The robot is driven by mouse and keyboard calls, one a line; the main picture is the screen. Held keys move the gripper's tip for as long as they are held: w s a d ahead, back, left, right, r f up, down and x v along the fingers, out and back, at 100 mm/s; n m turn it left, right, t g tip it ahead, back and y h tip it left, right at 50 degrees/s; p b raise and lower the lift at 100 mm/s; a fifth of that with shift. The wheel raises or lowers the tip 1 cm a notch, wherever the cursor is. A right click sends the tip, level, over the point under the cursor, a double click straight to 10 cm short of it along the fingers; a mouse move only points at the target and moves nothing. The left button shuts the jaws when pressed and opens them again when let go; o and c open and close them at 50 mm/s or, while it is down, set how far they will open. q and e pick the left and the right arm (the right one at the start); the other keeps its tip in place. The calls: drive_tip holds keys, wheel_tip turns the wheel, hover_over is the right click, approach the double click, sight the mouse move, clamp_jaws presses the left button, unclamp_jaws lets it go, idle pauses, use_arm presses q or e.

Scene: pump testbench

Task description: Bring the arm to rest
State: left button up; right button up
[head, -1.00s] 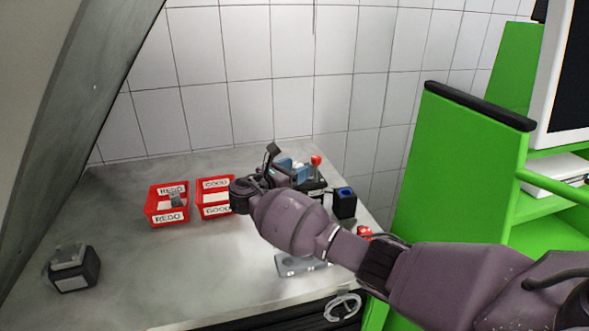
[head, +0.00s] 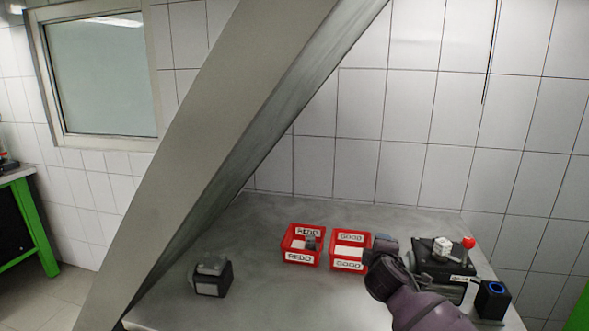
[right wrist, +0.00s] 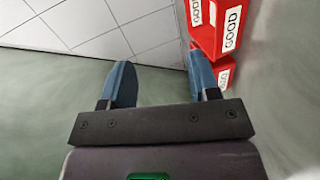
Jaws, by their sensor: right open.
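My right arm comes in from the lower right of the head view, with its gripper (head: 384,247) just right of the red GOOD bin (head: 349,265). In the right wrist view the two blue fingers (right wrist: 161,82) stand wide apart with nothing between them. The GOOD bin also shows there, behind and beside the right finger (right wrist: 229,75). In the head view the fingertips are hard to make out. My left gripper is not in view.
A red REDO bin (head: 299,257) holds a small grey part. A black test device (head: 430,262) with a red-knobbed lever and a blue-topped black box (head: 492,300) stand at right. A dark block (head: 212,278) sits at left. A slanted grey beam (head: 215,130) crosses the view.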

drive_tip(key=s+f+m+y, duration=0.2)
drive_tip(key=s+f, duration=0.1)
drive_tip(key=s, duration=0.2)
drive_tip(key=s+f+m+y, duration=0.2)
drive_tip(key=s+f+m, duration=0.1)
drive_tip(key=s+f, duration=0.1)
drive_tip(key=s+a+f+m+y, duration=0.1)
drive_tip(key=s+f+m+y, duration=0.1)
drive_tip(key=s, duration=0.5)
drive_tip(key=shift+s+a+f+m+t+b, duration=0.1)
drive_tip(key=shift+f+m+t+b, duration=0.2)
drive_tip(key=shift+f+m, duration=0.4)
drive_tip(key=s+d+f+m+g+h, duration=0.1)
drive_tip(key=s+d+f, duration=0.1)
drive_tip(key=s+f, duration=0.3)
drive_tip(key=s+d+f+m+g, duration=0.1)
drive_tip(key=s+f, duration=0.3)
drive_tip(key=s, duration=0.7)
drive_tip(key=s+d+f+m+g+h, duration=0.1)
drive_tip(key=s+d+f, duration=0.3)
drive_tip(key=s, duration=0.4)
drive_tip(key=shift+f+m+g+h+b, duration=0.3)
drive_tip(key=shift+f+m+b, duration=0.1)
drive_tip(key=shift+f+m, duration=0.45)
